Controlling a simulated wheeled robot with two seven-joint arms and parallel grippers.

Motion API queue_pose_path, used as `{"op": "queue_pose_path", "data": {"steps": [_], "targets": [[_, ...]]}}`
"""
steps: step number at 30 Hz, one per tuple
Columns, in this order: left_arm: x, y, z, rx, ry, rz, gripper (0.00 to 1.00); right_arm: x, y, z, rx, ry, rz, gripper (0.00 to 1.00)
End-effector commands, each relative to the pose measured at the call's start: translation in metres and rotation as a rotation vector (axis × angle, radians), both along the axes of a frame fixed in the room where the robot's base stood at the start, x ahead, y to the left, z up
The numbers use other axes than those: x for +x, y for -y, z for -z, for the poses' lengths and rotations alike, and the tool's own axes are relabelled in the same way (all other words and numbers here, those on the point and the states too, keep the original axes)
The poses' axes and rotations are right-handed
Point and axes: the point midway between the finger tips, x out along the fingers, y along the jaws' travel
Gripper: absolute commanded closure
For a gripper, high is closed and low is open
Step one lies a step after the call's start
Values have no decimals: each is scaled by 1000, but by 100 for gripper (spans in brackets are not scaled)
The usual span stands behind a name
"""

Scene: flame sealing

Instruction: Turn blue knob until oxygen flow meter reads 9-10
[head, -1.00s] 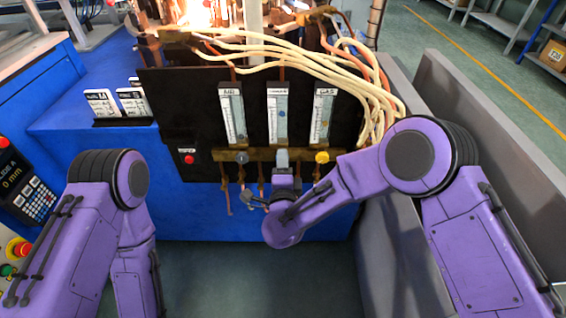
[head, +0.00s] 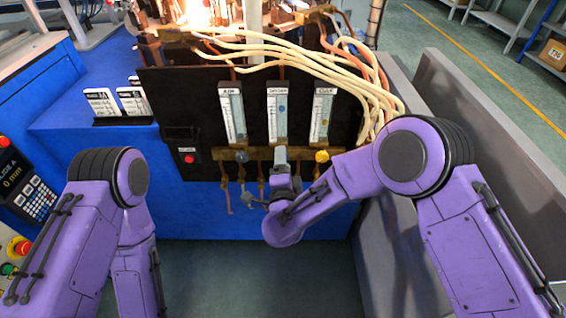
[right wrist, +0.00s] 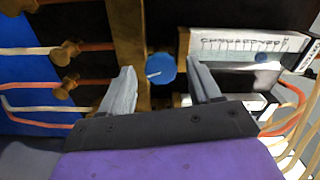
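The blue knob (right wrist: 160,67) has a white mark and sits on the brass bar below the middle flow meter. My right gripper (right wrist: 159,75) has its fingers apart on either side of the knob, with visible gaps. In the head view, the right gripper (head: 281,157) hides the knob. The oxygen flow meter (head: 277,112) is the middle of three. Its blue float (head: 281,108) sits partway up the tube and also shows in the right wrist view (right wrist: 261,57). The scale is too small to read. The left gripper is out of view.
A flow meter with a grey knob (head: 241,156) stands to the left, and one with a yellow knob (head: 322,156) to the right. Pale hoses (head: 340,76) arch over the panel's right side. A flame (head: 197,12) burns at the top. A red button (head: 189,158) is at left.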

Motion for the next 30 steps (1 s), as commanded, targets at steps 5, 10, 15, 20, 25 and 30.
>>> {"op": "queue_pose_path", "data": {"steps": [5, 10, 15, 20, 25, 30], "targets": [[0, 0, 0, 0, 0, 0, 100, 0, 0, -1, 1, 1, 0, 37], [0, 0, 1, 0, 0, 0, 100, -16, -1, 0, 0, 0, -3, 37], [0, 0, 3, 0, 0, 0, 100, -57, 0, 0, -3, 0, -4, 37], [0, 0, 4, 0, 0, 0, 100, -90, 0, 0, -2, 1, -2, 37], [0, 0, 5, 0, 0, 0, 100, -105, 0, 0, 0, 1, -1, 37], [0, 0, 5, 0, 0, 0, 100, -106, 0, -1, 1, 1, 0, 37]]}}
